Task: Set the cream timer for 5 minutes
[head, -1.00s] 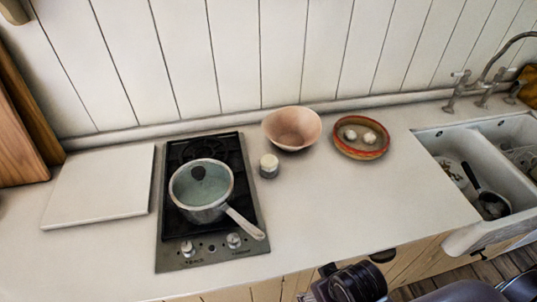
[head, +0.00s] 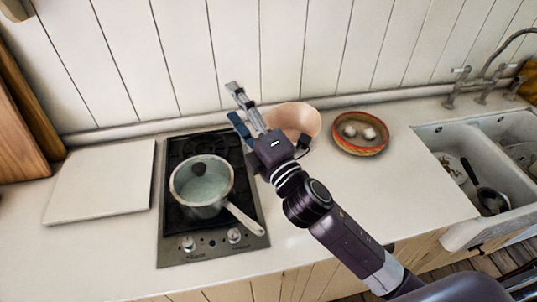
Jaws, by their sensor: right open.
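The cream timer does not show now; my right gripper and wrist cover the spot of counter between the hob and the pink bowl where it stood. My right gripper (head: 236,108) is open, with nothing seen between its fingers. It reaches in from the lower right, over the counter, with its fingers pointing to the back wall near the hob's back right corner. My left gripper is not in view.
A lidded saucepan (head: 202,209) stands on the black hob (head: 172,232), its handle toward the front right. The pink bowl (head: 300,118) is partly behind my gripper. A red-rimmed dish (head: 360,150) holds two pale items. A white board (head: 100,182) lies left; a sink (head: 460,150) is right.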

